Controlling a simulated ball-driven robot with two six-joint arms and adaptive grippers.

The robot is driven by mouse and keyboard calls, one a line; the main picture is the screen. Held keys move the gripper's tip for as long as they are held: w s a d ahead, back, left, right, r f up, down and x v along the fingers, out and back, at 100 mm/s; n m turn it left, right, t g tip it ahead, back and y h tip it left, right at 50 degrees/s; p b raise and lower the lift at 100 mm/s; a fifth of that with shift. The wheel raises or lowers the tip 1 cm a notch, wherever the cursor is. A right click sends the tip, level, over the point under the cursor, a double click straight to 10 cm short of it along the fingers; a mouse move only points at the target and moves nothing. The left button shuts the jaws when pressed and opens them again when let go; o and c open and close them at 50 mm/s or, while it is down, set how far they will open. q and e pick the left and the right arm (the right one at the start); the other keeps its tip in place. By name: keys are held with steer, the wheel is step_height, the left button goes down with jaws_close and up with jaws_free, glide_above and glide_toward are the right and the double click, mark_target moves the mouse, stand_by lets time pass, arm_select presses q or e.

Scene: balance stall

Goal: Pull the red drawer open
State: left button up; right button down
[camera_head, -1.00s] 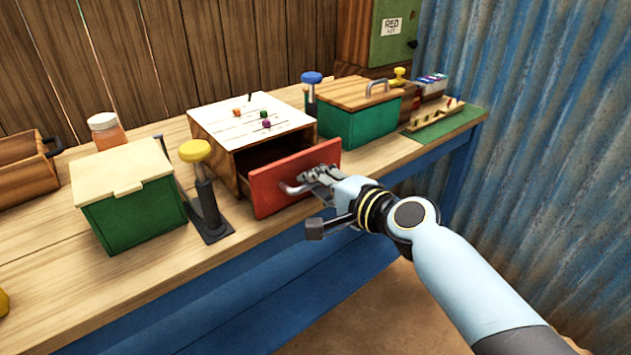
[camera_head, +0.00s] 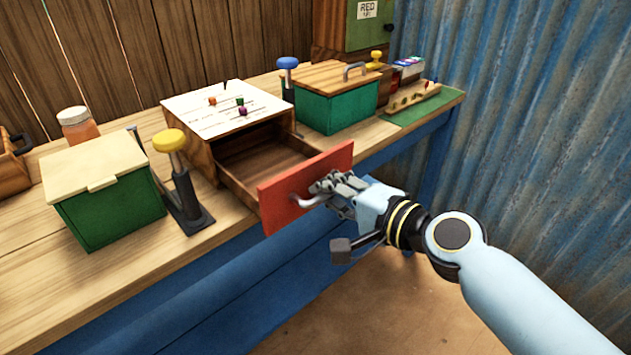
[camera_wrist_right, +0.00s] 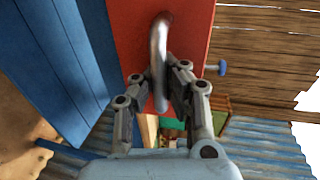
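The red drawer front (camera_head: 290,192) stands well out from its wooden cabinet (camera_head: 205,152), over the table's front edge. The open drawer looks empty where I can see inside. Its curved grey metal handle (camera_head: 309,201) sticks out of the front. My right gripper (camera_head: 328,188) is at the handle, with its fingers on both sides of it. In the right wrist view the handle (camera_wrist_right: 159,62) runs down between the two fingers of my right gripper (camera_wrist_right: 160,80), which are closed in on it. My left gripper is not in view.
A green box with a cream lid (camera_head: 108,210) and a yellow-knobbed clamp (camera_head: 180,185) stand left of the cabinet. A green box with a wooden lid (camera_head: 335,108) stands right of it. Free floor (camera_head: 350,300) lies in front of the table.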

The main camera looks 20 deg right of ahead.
steer(key=c, duration=1.3)
jaws_free()
steer(key=shift+c, duration=0.2)
steer(key=v, duration=1.2)
steer(key=shift+w, duration=0.1)
